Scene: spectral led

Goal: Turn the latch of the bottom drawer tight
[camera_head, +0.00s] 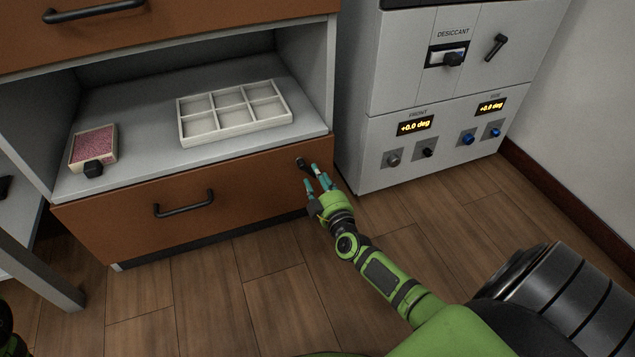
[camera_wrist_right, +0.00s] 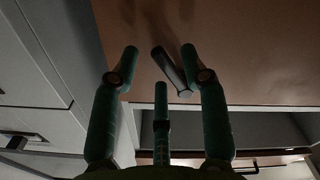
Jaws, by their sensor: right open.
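The bottom drawer (camera_head: 240,188) is shut, with a brown front and a dark bar handle (camera_head: 183,204). Its small dark latch (camera_head: 300,163) sits near the front's upper right corner. In the right wrist view the latch (camera_wrist_right: 171,70) is a slanted lever between the spread fingertips. My right gripper (camera_head: 318,174) is open just in front of the latch, and its fingers also show in the right wrist view (camera_wrist_right: 161,65). I cannot tell whether any finger touches the latch.
Above the drawer, an open shelf (camera_head: 140,170) holds a white divided tray (camera_head: 235,112) and a small box of pink grains (camera_head: 94,148). A grey cabinet (camera_head: 375,165) with knobs and displays stands close on the right. Wooden floor (camera_head: 230,300) lies clear in front.

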